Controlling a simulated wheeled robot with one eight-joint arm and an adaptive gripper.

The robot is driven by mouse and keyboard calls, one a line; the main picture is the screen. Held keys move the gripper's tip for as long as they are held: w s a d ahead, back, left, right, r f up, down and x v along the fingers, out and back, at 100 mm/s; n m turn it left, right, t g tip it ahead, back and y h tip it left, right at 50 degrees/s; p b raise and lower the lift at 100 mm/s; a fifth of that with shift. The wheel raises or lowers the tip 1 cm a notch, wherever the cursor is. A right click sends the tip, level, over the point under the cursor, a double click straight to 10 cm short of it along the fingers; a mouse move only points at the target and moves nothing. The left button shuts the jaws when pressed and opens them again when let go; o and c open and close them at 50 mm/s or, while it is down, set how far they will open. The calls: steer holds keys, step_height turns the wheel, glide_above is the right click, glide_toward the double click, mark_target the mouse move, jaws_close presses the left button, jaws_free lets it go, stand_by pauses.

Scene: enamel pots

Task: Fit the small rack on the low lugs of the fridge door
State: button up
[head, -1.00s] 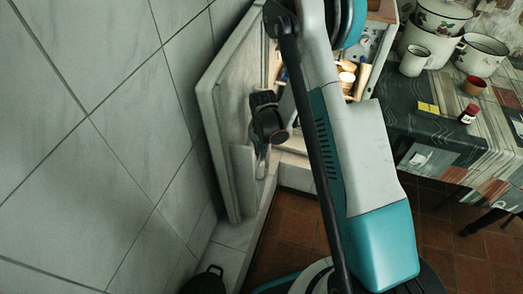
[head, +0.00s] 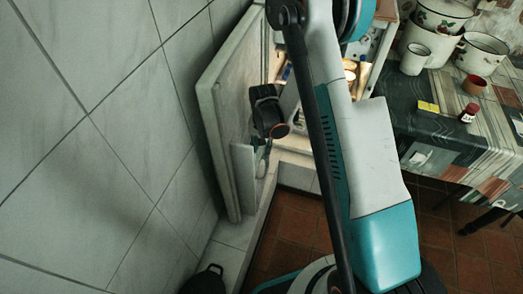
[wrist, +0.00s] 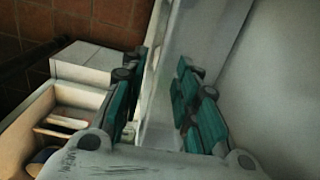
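The fridge door (head: 222,120) stands open at the left in the head view, along the tiled wall. The small rack (head: 242,172), a pale narrow piece, is against or close to the door's lower inner face. My gripper (head: 262,158) points down beside it. The door's inner face (wrist: 262,75) fills the right side. The low lugs cannot be made out, and I cannot tell whether the rack sits on them.
The fridge's lit inside (head: 352,70) is partly hidden by my arm. A table (head: 440,150) with enamel pots (head: 482,52), a white mug (head: 414,60) and small items stands at the right. A dark object (head: 204,280) is on the floor below the door. Red floor tiles show between.

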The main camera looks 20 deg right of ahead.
step_height(320, 180, up, 10)
stand_by(0.4)
steer(key=shift+s, duration=0.1)
steer(key=s+r+n+t, duration=0.2)
steer(key=s+r, duration=0.2)
steer(key=r, duration=0.5)
steer(key=s+r+n+t, duration=0.1)
steer(key=s+r, duration=0.4)
steer(key=r, duration=0.4)
steer(key=s+r+n+t, duration=0.1)
steer(key=s+r+t, duration=0.1)
steer(key=s, duration=0.5)
steer(key=s+r+n+t, duration=0.2)
steer(key=s+r, duration=0.2)
steer(key=s, duration=0.2)
steer(key=shift+s, duration=0.4)
